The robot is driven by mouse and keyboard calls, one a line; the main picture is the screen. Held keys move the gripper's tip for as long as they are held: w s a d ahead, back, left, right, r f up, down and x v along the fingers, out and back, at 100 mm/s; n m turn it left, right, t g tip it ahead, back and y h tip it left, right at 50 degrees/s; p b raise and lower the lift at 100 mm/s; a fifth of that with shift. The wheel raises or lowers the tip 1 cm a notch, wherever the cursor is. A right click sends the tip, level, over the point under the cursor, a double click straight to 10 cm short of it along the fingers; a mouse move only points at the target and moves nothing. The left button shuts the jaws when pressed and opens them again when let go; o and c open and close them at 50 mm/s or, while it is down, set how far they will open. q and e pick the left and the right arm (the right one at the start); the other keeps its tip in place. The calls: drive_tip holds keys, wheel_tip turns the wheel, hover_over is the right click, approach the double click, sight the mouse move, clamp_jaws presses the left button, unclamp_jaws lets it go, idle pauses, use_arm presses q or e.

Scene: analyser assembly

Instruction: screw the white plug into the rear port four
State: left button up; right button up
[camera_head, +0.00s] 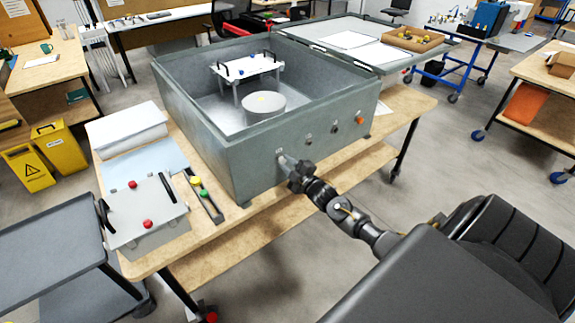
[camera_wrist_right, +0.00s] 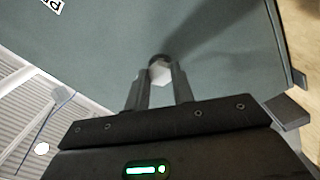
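The white plug (camera_wrist_right: 160,72) shows as a pale hexagonal head between the fingertips of my right gripper (camera_wrist_right: 158,88) in the right wrist view. The fingers touch or nearly touch its two sides and appear shut on it. A dark round rim shows just beyond the plug, against the grey-green wall of the analyser case (camera_head: 240,160). In the head view my right gripper (camera_head: 287,162) is at the leftmost port position on the near wall. The port itself is hidden, and I cannot tell how deep the plug sits. My left gripper is not in view.
The near wall also bears two dark ports (camera_head: 308,140) (camera_head: 334,129) and an orange-red plug (camera_head: 360,121) to the right. A control box with red knobs (camera_head: 146,212) and a tray with coloured parts (camera_head: 205,198) stand left on the wooden table (camera_head: 250,215).

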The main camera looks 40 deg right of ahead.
clamp_jaws()
drive_tip(key=m+p, duration=0.1)
drive_tip(key=m, duration=0.4)
drive_tip(key=shift+r, duration=0.15)
drive_tip(key=m+p, duration=0.2)
drive_tip(key=m, duration=0.4)
drive_tip(key=shift+w+a+m, duration=0.1)
drive_tip(key=shift+m, duration=0.2)
drive_tip(key=m+p, duration=0.2)
drive_tip(key=m, duration=0.4)
drive_tip(key=shift+r+m, duration=0.1)
drive_tip(key=shift+m, duration=0.3)
drive_tip(key=m+p, duration=0.1)
drive_tip(key=m, duration=0.3)
drive_tip(key=shift+a, duration=0.1)
drive_tip(key=shift+f+m+p, duration=0.2)
drive_tip(key=shift+m+p, duration=0.1)
drive_tip(key=shift+m, duration=0.6)
drive_tip(key=shift+o, duration=2.4)
unclamp_jaws()
